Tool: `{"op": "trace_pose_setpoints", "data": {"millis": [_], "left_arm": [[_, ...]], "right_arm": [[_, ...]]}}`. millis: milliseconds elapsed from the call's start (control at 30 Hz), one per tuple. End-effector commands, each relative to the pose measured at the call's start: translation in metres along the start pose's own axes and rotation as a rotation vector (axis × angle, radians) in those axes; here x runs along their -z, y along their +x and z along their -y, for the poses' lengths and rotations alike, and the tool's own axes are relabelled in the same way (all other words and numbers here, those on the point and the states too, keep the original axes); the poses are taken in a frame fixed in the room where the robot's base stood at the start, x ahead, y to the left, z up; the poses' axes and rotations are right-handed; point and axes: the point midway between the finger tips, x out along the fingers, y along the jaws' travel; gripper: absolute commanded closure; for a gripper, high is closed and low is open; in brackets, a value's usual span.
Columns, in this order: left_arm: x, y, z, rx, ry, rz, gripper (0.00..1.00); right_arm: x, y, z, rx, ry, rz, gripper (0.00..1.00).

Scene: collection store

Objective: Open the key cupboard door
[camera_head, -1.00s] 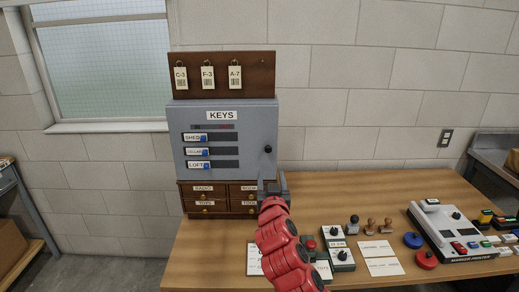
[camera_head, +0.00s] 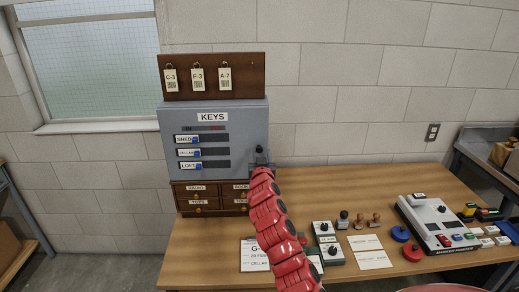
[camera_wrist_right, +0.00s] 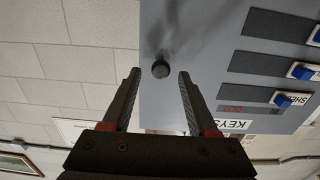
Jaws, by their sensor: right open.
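The grey key cupboard (camera_head: 215,148) stands shut against the wall, with a KEYS label and three slider rows marked SHED, CELLAR and LOFT. Its round black knob (camera_head: 259,149) is at the right side of the door. In the right wrist view the knob (camera_wrist_right: 160,69) lies just beyond and between the two open fingers. My right gripper (camera_head: 260,160) is at the lower right of the door, just below the knob in the head view. It is open and empty, and its fingers also show in the wrist view (camera_wrist_right: 158,85). My left gripper is out of view.
Small labelled drawers (camera_head: 198,190) sit under the cupboard, and a brown board (camera_head: 240,78) with key tags is above it. On the wooden table (camera_head: 320,190) are switch boxes (camera_head: 327,234), stamps, cards and a marker printer (camera_head: 436,222).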

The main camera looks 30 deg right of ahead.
Motion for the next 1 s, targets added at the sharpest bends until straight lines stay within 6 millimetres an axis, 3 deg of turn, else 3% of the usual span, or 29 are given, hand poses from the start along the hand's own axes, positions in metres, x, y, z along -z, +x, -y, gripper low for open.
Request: {"op": "trace_pose_setpoints", "data": {"millis": [233,667,1000], "left_arm": [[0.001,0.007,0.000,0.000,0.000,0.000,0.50],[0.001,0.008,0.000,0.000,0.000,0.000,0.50],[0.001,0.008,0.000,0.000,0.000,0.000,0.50]], "right_arm": [[0.001,0.018,0.001,0.000,0.000,0.000,0.41],[0.000,0.023,0.001,0.002,0.000,-0.001,0.41],[0.000,0.023,0.001,0.002,0.000,-0.001,1.00]]}}
